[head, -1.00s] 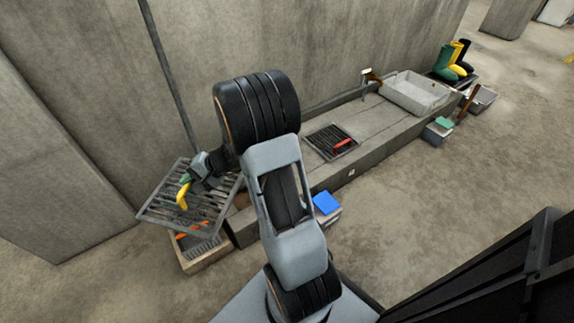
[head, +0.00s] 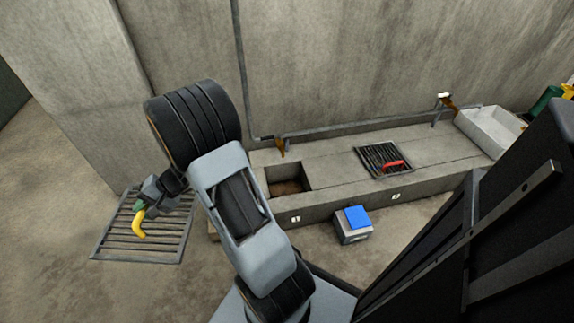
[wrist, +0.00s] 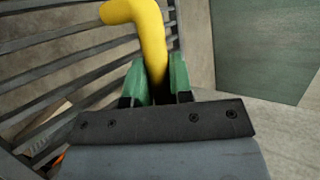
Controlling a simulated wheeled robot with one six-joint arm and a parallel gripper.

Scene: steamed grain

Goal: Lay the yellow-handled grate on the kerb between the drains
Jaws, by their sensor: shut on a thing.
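The dark barred grate (head: 165,246) with a yellow handle (head: 139,224) hangs at the left of the head view, out past the kerb's left end. My gripper (head: 141,207) is shut on the yellow handle. In the wrist view the green fingers (wrist: 160,84) close on both sides of the handle (wrist: 150,38), with the grate's bars (wrist: 60,72) to the left. The kerb (head: 336,164) runs along the wall. Its left drain (head: 288,187) is an open square hole. The right drain is covered by a red-handled grate (head: 376,154). The kerb top between them looks clear.
A pipe (head: 350,126) runs along the wall behind the kerb. A white basin (head: 489,131) sits at the kerb's right end. A grey box with a blue top (head: 357,216) stands on the floor before the kerb. Open floor lies in front.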

